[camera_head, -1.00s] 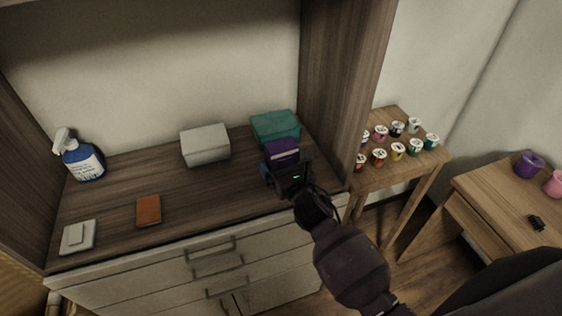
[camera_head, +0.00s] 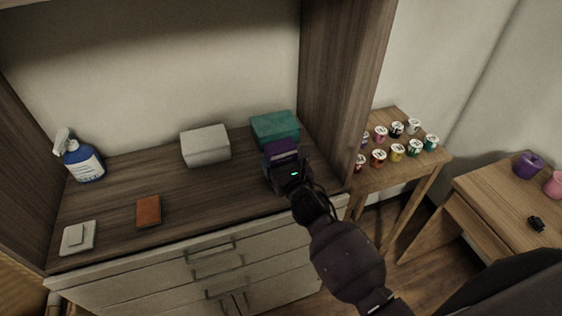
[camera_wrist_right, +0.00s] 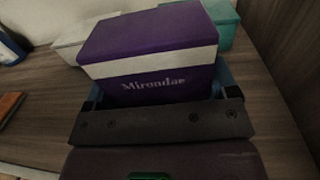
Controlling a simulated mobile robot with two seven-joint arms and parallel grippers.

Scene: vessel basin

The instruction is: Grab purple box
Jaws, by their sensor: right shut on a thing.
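The purple box (camera_head: 281,150) has a pale band and stands on the dresser top at the right, just in front of a teal box. In the right wrist view the purple box (camera_wrist_right: 150,50) fills the upper middle, with the lettering "Mirondae" on its front. My right gripper (camera_head: 284,163) is shut on the purple box; blue finger parts show on both sides of it in the wrist view. The gripper body hides the box's lower part, so I cannot tell whether it touches the surface. My left gripper is not in view.
The teal box (camera_head: 275,128) is close behind, and a white box (camera_head: 205,146) is to the left. The cabinet side panel (camera_head: 340,90) rises close on the right.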

